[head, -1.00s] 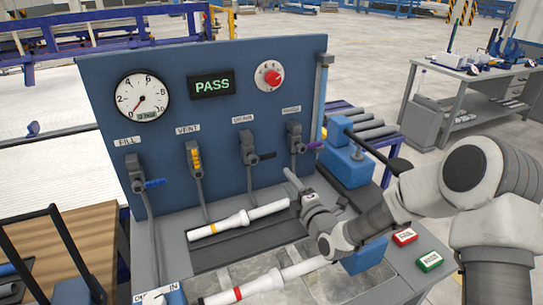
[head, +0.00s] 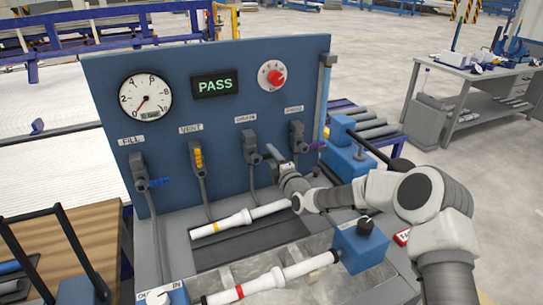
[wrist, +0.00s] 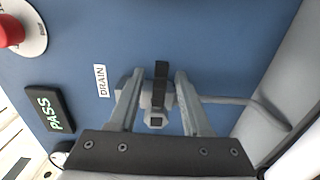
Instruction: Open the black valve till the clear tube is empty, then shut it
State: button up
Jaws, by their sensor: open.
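The black valve (head: 250,148) is on the blue panel under a label that reads DRAIN in the wrist view. Its black handle (wrist: 161,84) lies crosswise to its pipe. My gripper (wrist: 158,78) is open, with one finger on each side of the handle and gaps visible between. In the head view my gripper (head: 272,154) is at this valve and partly hides its handle. The clear tube (head: 324,95) stands upright at the panel's right edge; its liquid level is too small to tell.
Valves with blue (head: 158,183), yellow (head: 198,157) and purple (head: 317,146) handles are on the same panel. A gauge (head: 146,95), a green PASS display (head: 214,83) and a red knob (head: 277,77) are above. White pipes (head: 238,222) lie on the bench below.

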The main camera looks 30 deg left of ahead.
jog(key=shift+w+a, duration=0.15)
jog(key=shift+c, duration=0.3)
grip_shut()
dwell(1.1)
